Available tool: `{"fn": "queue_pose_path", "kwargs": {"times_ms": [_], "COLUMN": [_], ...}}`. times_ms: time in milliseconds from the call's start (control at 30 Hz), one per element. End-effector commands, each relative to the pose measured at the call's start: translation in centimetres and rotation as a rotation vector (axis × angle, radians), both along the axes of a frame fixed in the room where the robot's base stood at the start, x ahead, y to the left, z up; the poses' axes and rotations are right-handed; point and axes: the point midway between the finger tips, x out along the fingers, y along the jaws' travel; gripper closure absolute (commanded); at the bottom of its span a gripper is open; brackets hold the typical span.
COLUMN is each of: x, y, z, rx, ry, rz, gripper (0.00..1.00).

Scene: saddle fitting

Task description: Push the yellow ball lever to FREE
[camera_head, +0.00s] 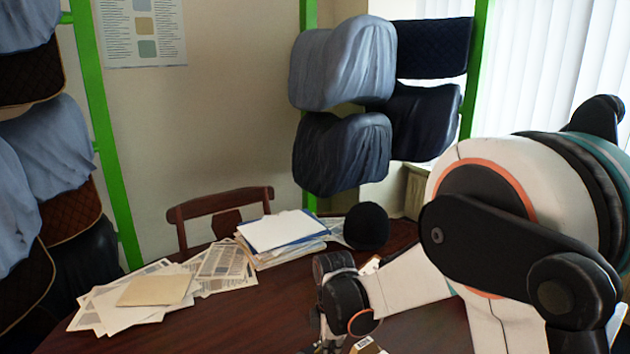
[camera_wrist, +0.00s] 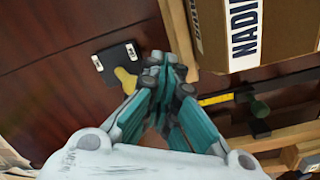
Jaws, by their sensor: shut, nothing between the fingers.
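In the wrist view, a rounded yellow piece (camera_wrist: 126,80), which looks like the yellow ball lever, shows at the lower edge of a black plate (camera_wrist: 118,62). The plate lies on the dark wood and has two small white marks, too small to read. My gripper (camera_wrist: 165,72) is shut and empty. Its fingertips are just right of the yellow piece in the picture; I cannot tell whether they touch it. In the head view my gripper (camera_head: 328,345) is mostly cut off by the bottom edge, and I cannot make out the lever there.
A cardboard box (camera_wrist: 210,40) with large lettering stands right of my fingers, beside wooden rails (camera_wrist: 180,35). A yellow strip (camera_wrist: 216,99) and a dark green knob (camera_wrist: 260,108) are at the right. Papers (camera_head: 140,290) and a black round object (camera_head: 367,226) lie on the table (camera_head: 230,325).

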Motion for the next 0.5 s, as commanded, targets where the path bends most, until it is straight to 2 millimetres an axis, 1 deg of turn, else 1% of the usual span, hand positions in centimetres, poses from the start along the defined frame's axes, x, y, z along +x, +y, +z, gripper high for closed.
{"fn": "queue_pose_path", "kwargs": {"times_ms": [267, 500], "x": [0.08, 0.63], "y": [0.06, 0.41], "z": [-0.01, -0.02], "rx": [0.0, 0.0], "ry": [0.0, 0.0], "rz": [0.0, 0.0], "gripper": [1.0, 1.0]}}
